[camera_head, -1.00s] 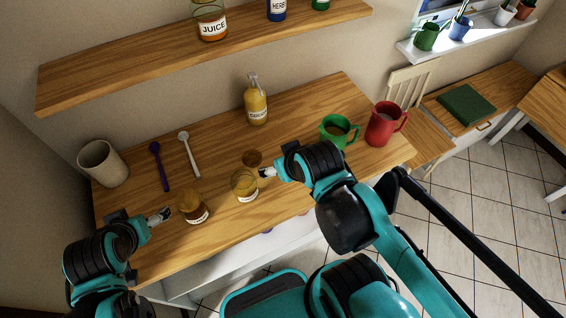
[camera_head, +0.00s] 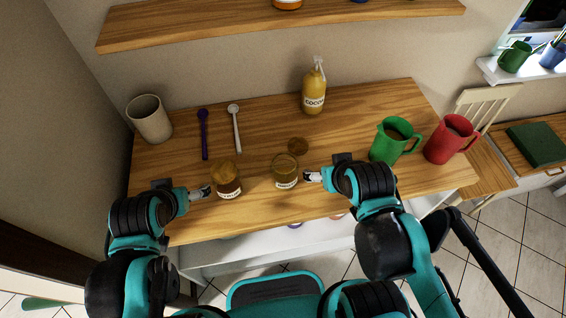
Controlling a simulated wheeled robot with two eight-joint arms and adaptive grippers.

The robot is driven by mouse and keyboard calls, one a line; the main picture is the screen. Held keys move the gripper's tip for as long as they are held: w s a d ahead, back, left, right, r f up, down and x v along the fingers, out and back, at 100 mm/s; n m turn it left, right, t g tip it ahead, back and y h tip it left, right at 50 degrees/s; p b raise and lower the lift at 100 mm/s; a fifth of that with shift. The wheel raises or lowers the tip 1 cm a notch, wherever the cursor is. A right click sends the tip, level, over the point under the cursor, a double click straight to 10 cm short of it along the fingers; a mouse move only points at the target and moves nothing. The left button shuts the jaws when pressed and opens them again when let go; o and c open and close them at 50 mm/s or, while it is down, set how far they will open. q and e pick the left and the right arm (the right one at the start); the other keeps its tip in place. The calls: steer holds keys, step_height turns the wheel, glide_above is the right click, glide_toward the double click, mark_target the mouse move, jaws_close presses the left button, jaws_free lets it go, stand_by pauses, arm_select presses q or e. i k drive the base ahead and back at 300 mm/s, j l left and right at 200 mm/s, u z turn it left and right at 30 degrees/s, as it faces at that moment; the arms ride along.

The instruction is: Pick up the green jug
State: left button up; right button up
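The green jug (camera_head: 386,144) stands upright on the wooden table (camera_head: 260,216) toward the right, its handle to the right and something brown inside. My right gripper (camera_head: 308,176) is left of and nearer than the jug, apart from it, just right of a glass jar; the forearm passes in front of the jug's lower left. My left gripper (camera_head: 205,191) is far to the left, close beside a brown jar. Both fingertips are too small to show whether they are open or shut.
A red jug (camera_head: 446,140) stands close on the right. The glass jar (camera_head: 285,172), brown jar (camera_head: 227,182), brown lid (camera_head: 298,146) and yellow bottle (camera_head: 314,92) are left. A green mug (camera_head: 515,57) is on the windowsill.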

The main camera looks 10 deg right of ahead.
mark_target(394, 144)
steer(key=k+l+z, duration=0.15)
steer(key=l+z, duration=0.3)
steer(key=k+l+z, duration=0.1)
steer(key=l+z, duration=0.15)
steer(key=z, duration=0.25)
steer(key=u, duration=0.85)
